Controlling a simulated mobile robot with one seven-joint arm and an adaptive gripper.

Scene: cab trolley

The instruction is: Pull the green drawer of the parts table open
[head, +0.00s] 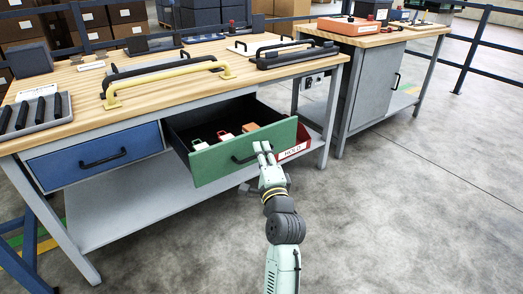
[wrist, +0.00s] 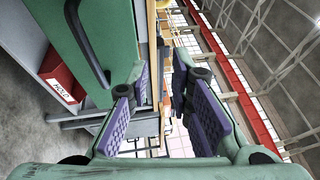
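The green drawer (head: 215,164) of the parts table (head: 165,98) stands pulled out, with its dark inside and several small parts showing. Its dark bar handle (head: 238,160) is on the front, partly hidden by my gripper. In the wrist view the green front (wrist: 112,40) and the handle (wrist: 84,38) lie to the left of my fingers. My gripper (head: 263,148) is at the right part of the drawer front. In the wrist view my gripper (wrist: 163,98) has its purple-padded fingers apart with nothing between them. The handle is outside the fingers.
A closed blue drawer (head: 80,163) is to the left. A red bin labelled HOLD (head: 299,148) is just behind the green drawer's right end; it also shows in the wrist view (wrist: 60,72). A grey cabinet bench (head: 368,85) stands to the right. The floor in front is clear.

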